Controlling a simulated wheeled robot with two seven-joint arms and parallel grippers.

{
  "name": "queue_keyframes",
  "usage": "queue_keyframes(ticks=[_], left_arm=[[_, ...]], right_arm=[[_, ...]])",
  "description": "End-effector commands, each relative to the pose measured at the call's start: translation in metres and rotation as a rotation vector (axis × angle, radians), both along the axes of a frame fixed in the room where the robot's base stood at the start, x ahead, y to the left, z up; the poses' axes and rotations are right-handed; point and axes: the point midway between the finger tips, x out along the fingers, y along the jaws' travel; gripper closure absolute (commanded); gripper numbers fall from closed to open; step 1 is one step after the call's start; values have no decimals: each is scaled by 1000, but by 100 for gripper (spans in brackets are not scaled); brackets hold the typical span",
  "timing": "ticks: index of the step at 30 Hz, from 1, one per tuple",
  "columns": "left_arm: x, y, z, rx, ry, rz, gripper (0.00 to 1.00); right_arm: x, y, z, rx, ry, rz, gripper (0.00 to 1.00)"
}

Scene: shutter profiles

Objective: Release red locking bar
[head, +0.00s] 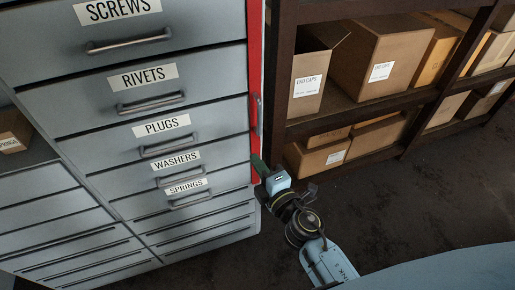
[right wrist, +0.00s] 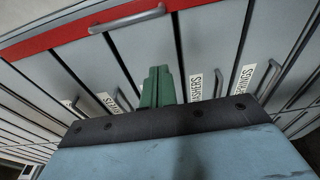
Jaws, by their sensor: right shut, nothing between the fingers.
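The red locking bar (head: 255,60) runs upright along the right front edge of the grey drawer cabinet. Its handle (head: 257,115) sticks out about halfway down the visible part. In the right wrist view the bar (right wrist: 60,40) crosses the upper left, with the handle (right wrist: 128,19) on it. My right gripper (head: 258,163) is at the bar's lower part, below the handle. Its green fingers (right wrist: 157,72) are shut together and empty, pointing toward the cabinet front, apart from the handle. My left gripper is not in view.
The cabinet drawers, labelled SCREWS (head: 118,9), RIVETS (head: 143,77), PLUGS, WASHERS and SPRINGS, look closed. A dark shelf (head: 380,107) with cardboard boxes (head: 385,55) stands close on the right. The dark floor (head: 430,190) in front of the shelf is clear.

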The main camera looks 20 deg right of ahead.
Motion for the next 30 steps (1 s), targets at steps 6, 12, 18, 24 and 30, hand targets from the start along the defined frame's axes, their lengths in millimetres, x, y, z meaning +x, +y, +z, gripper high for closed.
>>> queue_keyframes(ticks=[6, 12, 18, 24, 30], left_arm=[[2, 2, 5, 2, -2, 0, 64], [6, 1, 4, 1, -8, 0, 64], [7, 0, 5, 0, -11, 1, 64], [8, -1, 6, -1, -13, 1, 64], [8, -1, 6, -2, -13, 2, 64]], right_arm=[[37, 7, 2, 2, -3, 0, 100], [77, 14, 1, 1, -3, 0, 100], [89, -2, 0, -3, 1, -2, 100], [86, -20, 0, 0, 1, 0, 100], [85, -24, 0, 0, 0, 0, 100]])
